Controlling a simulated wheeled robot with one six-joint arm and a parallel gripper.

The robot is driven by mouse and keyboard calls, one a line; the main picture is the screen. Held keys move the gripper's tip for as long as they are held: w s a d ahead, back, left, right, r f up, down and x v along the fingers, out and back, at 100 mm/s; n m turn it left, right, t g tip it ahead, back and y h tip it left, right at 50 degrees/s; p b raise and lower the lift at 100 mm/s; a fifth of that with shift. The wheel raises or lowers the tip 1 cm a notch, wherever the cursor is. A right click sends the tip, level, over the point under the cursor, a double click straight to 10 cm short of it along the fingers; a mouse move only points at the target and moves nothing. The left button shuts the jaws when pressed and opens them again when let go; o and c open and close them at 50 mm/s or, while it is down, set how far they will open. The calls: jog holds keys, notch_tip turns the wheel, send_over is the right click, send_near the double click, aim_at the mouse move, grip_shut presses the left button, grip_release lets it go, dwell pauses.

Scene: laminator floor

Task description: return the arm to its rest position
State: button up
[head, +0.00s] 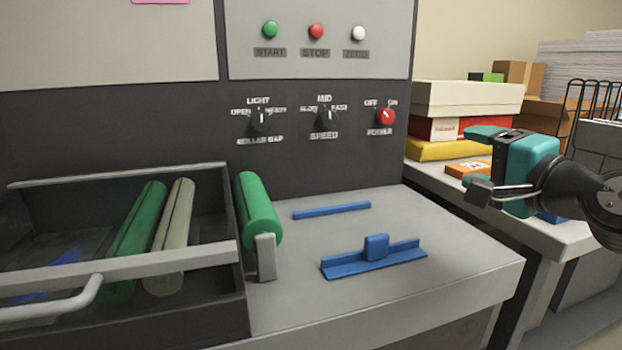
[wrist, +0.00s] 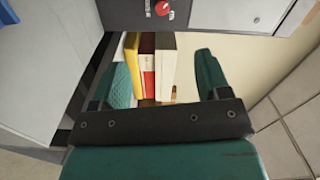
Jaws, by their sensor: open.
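My gripper (head: 480,160) is at the right in the head view, held above the side table and pointing left. In the wrist view my gripper (wrist: 165,85) shows two teal fingers spread apart with nothing between them. Behind the gap lie stacked boxes, a yellow one (wrist: 146,60), a red and white one (wrist: 148,67) and a cream one (wrist: 166,60), beyond the fingers and not held. Part of my arm runs off the right edge of the head view.
The laminator's control panel (head: 190,120) stands at the back, with its grey bed (head: 330,285) in front carrying a blue guide (head: 375,258) and a green roller (head: 256,210). A side table (head: 540,230) with an orange box (head: 467,169) lies below my gripper. A wire rack (head: 590,95) stands behind my arm.

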jog(key=s+a+f+n+g+y, duration=0.2)
jog(key=s+a+f+n+g, duration=0.65)
jog(key=a+n, duration=0.2)
jog(key=s+f+n+g+h, duration=0.45)
jog(key=s+n+g, duration=0.35)
jog(key=s, duration=0.5)
notch_tip(320, 180, up, 16)
jog(key=d+p, duration=0.1)
jog(key=p, duration=1.5)
jog(key=shift+s, duration=0.2)
